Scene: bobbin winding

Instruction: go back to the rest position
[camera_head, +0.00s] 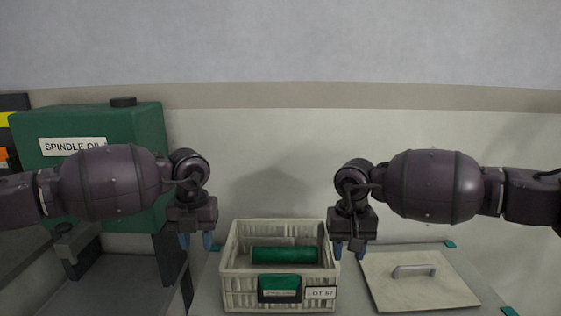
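My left gripper (196,242) hangs pointing down at the left of a cream crate (232,262), apart from it. Its two blue fingertips stand apart with nothing seen between them. My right gripper (348,250) points down close to the crate's right side. Its blue fingertips are also apart, and I see nothing held in them. Whether it touches the crate rim I cannot tell. A green cylinder (285,255) lies on its side inside the crate. The crate's front carries a green panel (279,285) and a "LOT 67" label (320,293).
A green "SPINDLE OIL" tank (130,125) stands behind my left arm. A beige lid (425,288) with a metal handle (414,270) lies flat right of the crate. Small green corner marks (449,244) lie on the table. The pale wall is behind.

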